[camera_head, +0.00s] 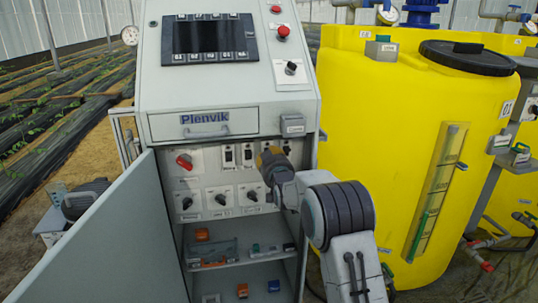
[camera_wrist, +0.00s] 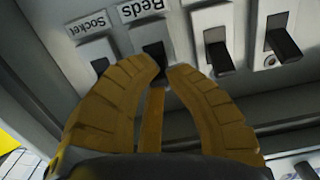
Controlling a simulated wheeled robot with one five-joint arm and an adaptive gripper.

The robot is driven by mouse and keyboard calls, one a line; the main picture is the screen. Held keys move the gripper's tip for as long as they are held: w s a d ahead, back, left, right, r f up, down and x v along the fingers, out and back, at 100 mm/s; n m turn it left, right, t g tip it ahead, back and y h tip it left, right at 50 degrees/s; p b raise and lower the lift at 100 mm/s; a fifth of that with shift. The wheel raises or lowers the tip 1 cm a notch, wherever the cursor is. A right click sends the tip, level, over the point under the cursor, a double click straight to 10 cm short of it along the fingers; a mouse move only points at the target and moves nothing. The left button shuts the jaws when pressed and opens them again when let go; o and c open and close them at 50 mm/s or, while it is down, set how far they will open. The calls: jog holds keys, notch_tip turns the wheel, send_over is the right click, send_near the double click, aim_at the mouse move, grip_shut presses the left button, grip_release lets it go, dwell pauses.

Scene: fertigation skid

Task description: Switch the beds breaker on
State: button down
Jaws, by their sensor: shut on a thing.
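The beds breaker, under the label "Beds", shows in the wrist view with its dark lever (camera_wrist: 154,51). My gripper (camera_wrist: 163,74) is shut on that lever, a yellow-brown finger on each side of its lower end. The fingers hide part of the lever, so I cannot tell its switch position for certain. In the head view my gripper (camera_head: 268,156) is at the panel inside the open cabinet (camera_head: 216,123) and covers the beds breaker.
In the wrist view, the socket breaker (camera_wrist: 99,64) is close on the left, and another breaker lever (camera_wrist: 219,57) is close on the right. In the head view, a red knob (camera_head: 185,161) and black rotary knobs (camera_head: 221,199) share the panel. The open door (camera_head: 105,235) stands left; a yellow tank (camera_head: 375,130) stands right.

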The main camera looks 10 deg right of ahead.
jog(key=shift+w+d+r+g+p, duration=0.1)
jog(key=shift+r+g+p, duration=0.6)
jog(key=shift+p, duration=0.45)
jog(key=shift+g+p, duration=0.6)
jog(key=shift+p, duration=0.3)
jog(key=shift+f+p, duration=0.15)
jog(key=shift+p, duration=0.2)
jog(key=shift+w+g, duration=0.1)
jog(key=shift+g, duration=0.2)
jog(key=c, duration=1.5)
grip_release()
jog(key=shift+d+f, duration=0.1)
jog(key=o, duration=0.3)
jog(key=shift+v, duration=6)
